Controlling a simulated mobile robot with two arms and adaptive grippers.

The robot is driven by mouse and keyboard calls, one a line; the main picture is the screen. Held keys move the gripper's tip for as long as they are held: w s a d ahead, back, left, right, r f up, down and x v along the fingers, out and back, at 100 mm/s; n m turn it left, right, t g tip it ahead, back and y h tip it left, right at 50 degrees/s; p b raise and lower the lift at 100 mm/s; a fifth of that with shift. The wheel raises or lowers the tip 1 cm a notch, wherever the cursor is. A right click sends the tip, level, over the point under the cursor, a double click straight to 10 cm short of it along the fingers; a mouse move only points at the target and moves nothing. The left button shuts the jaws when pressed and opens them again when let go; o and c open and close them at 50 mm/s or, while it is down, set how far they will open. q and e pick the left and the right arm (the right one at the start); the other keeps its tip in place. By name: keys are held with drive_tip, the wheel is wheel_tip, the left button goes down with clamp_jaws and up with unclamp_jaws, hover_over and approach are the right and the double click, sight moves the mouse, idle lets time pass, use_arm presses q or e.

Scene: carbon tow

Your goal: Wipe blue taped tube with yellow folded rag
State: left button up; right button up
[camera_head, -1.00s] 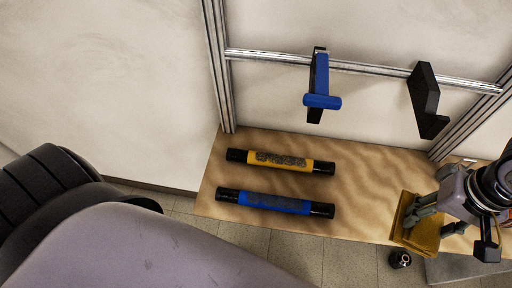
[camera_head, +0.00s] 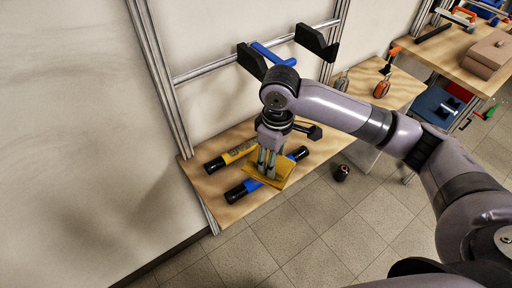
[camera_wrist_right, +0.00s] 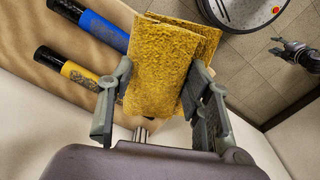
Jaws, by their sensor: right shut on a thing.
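The blue taped tube (camera_head: 238,191) has black ends and lies on the wooden table; its middle is partly hidden by the rag and gripper. It also shows in the right wrist view (camera_wrist_right: 103,30). My right gripper (camera_head: 265,170) is shut on the yellow folded rag (camera_head: 277,180), which hangs at or just over the tube; I cannot tell if they touch. The rag fills the middle of the right wrist view (camera_wrist_right: 163,68), between the two fingers (camera_wrist_right: 160,105). A yellow taped tube (camera_head: 230,157) lies behind the blue one.
Black brackets (camera_head: 318,44) and a blue-handled clamp (camera_head: 270,54) sit on the metal rail above the table. A second table (camera_head: 450,62) with tools is at the far right. Tiled floor lies in front.

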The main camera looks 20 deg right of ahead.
use_arm(q)
wheel_tip(320, 180, up, 6)
drive_tip(key=w+d+p, duration=0.1)
drive_tip(key=p, duration=0.4)
drive_tip(key=shift+d, duration=0.25)
use_arm(e)
drive_tip(key=w+f+n, duration=0.6)
drive_tip(key=w+n, duration=0.1)
drive_tip(key=n, duration=0.6)
drive_tip(key=shift+w+a+f+n, duration=0.3)
drive_tip(key=shift+w, duration=0.1)
use_arm(q)
drive_tip(key=shift+w+d+f, duration=0.1)
drive_tip(key=shift+w, duration=0.05)
use_arm(e)
wheel_tip(320, 180, down, 4)
drive_tip(key=shift+f+b, duration=0.1)
drive_tip(key=shift+b, duration=0.75)
drive_tip(key=shift+f, duration=0.3)
use_arm(q)
drive_tip(key=shift+w+d+f, duration=0.15)
drive_tip(key=shift+d+f, duration=0.05)
drive_tip(key=shift+f, duration=0.7)
